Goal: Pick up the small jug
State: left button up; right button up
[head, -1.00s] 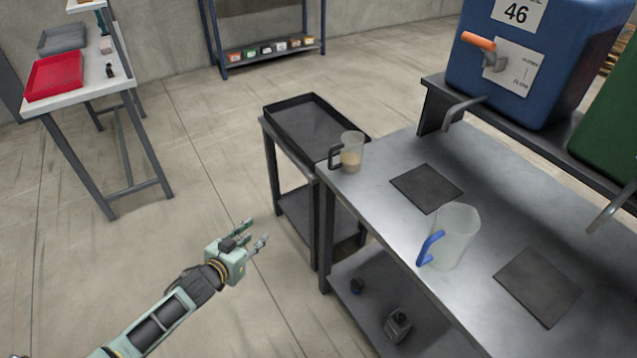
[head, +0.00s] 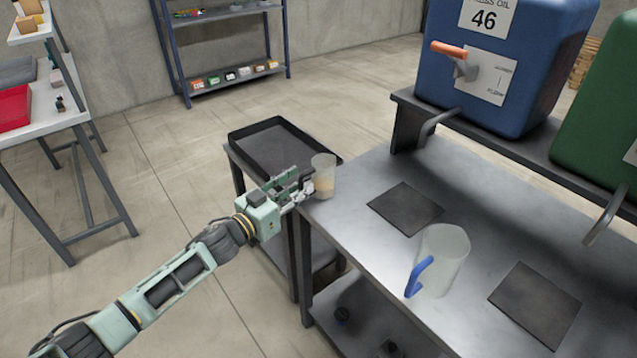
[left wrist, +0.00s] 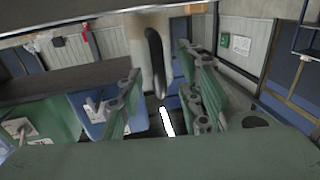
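The small jug (head: 325,176) is clear with a beige content and a dark handle. It stands upright at the far left corner of the metal bench (head: 350,235). My left gripper (head: 299,187) is at its handle side. In the left wrist view, the jug (left wrist: 142,60) and its dark handle (left wrist: 154,50) show between the two spread fingers of my left gripper (left wrist: 163,98), with gaps on both sides. A larger clear jug (head: 443,255) with a blue handle stands nearer on the bench. My right gripper is not in view.
A black tray (head: 238,136) on a lower side table lies just behind the left gripper. Dark square mats (head: 405,207) lie on the bench. A blue tank (head: 400,60) and a green tank (head: 600,130) stand on a raised shelf at the right, with spouts over the bench.

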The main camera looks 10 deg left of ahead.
pick_arm(q)
jog(key=shift+x, duration=0.95)
jog(key=shift+a+r, duration=0.1)
grip_shut()
